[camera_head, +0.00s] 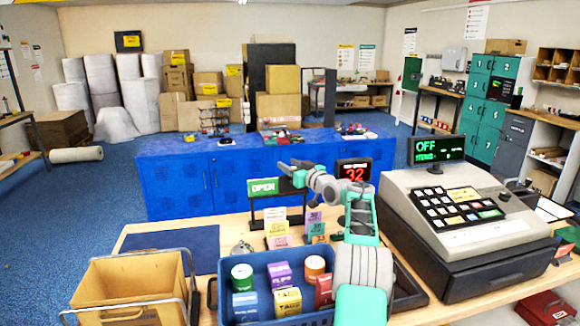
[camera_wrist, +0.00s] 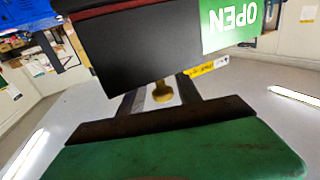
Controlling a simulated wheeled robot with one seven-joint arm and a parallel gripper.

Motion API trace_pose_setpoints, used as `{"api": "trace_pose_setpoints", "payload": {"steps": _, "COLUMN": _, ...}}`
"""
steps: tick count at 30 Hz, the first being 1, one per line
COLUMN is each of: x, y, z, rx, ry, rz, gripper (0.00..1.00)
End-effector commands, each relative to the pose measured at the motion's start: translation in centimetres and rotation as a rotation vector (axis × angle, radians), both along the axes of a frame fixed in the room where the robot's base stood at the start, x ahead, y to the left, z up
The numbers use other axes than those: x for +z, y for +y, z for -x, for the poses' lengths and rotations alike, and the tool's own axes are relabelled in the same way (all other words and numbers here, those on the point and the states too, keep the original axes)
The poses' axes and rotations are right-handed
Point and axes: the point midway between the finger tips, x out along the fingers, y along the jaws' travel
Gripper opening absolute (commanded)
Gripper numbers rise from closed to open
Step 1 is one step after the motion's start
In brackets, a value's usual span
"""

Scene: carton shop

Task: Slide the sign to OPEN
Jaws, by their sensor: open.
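The sign (camera_head: 264,186) stands on a black frame on the counter, with a green panel reading OPEN showing at its left. A dark panel (camera_head: 286,184) covers its right part. In the wrist view the word OPEN (camera_wrist: 235,18) is upside down at the upper right, beside the dark panel (camera_wrist: 140,45). A small brass knob (camera_wrist: 162,91) lies at the panel's edge, between my two fingers. My gripper (camera_head: 291,171) is at the right side of the sign, open around or just behind the knob; contact cannot be told.
A blue tray (camera_head: 222,300) of small boxes and tins is in front of the sign. A cardboard bin (camera_head: 130,285) is at the left. The cash register (camera_head: 460,220) is at the right, and small price cards (camera_head: 277,228) stand below the sign.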

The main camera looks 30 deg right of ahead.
Motion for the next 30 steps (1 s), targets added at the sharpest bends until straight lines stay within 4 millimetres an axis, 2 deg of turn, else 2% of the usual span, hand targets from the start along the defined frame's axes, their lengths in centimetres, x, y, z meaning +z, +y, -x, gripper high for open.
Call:
{"api": "trace_pose_setpoints", "payload": {"steps": 5, "x": -0.2, "y": -0.1, "z": 1.0, "rx": 0.000, "ry": 0.001, "rz": -0.001, "gripper": 0.41}}
{"api": "trace_pose_setpoints", "payload": {"steps": 16, "x": -0.1, "y": -0.3, "z": 7.3, "rx": -0.002, "ry": 0.000, "rz": 0.000, "gripper": 0.41}}
{"api": "trace_pose_setpoints", "payload": {"steps": 20, "x": 0.0, "y": -0.3, "z": 7.9, "rx": -0.001, "ry": 0.000, "rz": 0.000, "gripper": 0.41}}
{"api": "trace_pose_setpoints", "payload": {"steps": 30, "x": 0.2, "y": -0.3, "z": 7.8, "rx": -0.001, "ry": 0.000, "rz": 0.000, "gripper": 0.41}}
